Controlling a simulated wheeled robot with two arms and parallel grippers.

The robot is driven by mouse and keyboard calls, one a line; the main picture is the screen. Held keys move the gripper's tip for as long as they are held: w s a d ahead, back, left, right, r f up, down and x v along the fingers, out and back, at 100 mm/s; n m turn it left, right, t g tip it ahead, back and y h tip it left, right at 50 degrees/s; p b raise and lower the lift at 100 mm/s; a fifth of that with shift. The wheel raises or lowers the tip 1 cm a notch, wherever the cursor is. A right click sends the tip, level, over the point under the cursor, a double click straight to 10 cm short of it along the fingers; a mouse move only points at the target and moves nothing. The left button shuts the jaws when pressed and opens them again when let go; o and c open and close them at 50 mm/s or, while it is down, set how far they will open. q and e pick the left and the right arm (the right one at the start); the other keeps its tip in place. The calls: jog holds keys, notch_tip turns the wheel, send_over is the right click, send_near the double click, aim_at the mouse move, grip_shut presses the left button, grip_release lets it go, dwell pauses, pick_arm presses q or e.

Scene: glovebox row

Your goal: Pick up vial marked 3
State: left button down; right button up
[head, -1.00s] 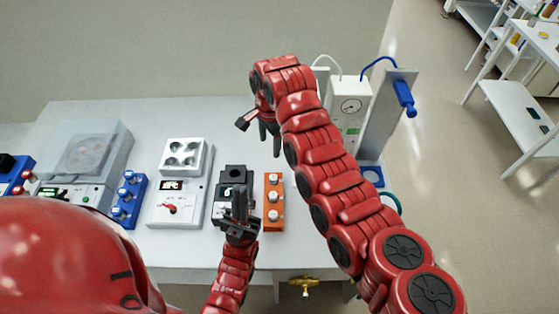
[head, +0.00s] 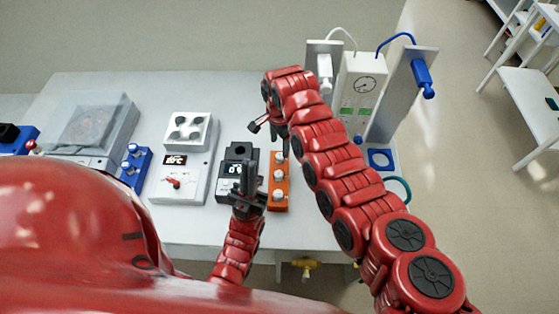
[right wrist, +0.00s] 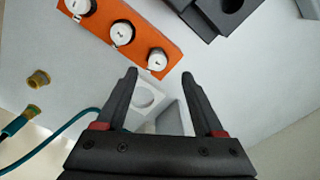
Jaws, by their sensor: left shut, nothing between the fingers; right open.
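An orange rack (head: 280,181) on the bench holds three white-capped vials in a row; it also shows in the right wrist view (right wrist: 148,62). Its caps carry small dark marks: one at the end near my fingertips (right wrist: 157,59), a middle one (right wrist: 122,33) and a far one (right wrist: 78,6). I cannot read the marks surely. My right gripper (head: 270,138) is open and empty near the rack's far end. In the right wrist view its fingertips (right wrist: 159,73) lie either side of the end cap in the picture, apart from it. My left gripper (head: 248,178) is shut and empty, in front of the dark device.
A dark display block (head: 238,165) stands left of the rack. A gauge unit (head: 362,95) stands behind my right arm.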

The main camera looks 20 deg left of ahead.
aim_at(280, 155)
notch_tip(280, 155, down, 2)
jog(key=shift+s+d+f, duration=0.15)
jog(key=shift+f, duration=0.1)
notch_tip(280, 155, down, 3)
jog(key=shift+r+b, duration=0.2)
jog(key=shift+b, duration=0.4)
jog(key=shift+r, duration=0.1)
grip_shut()
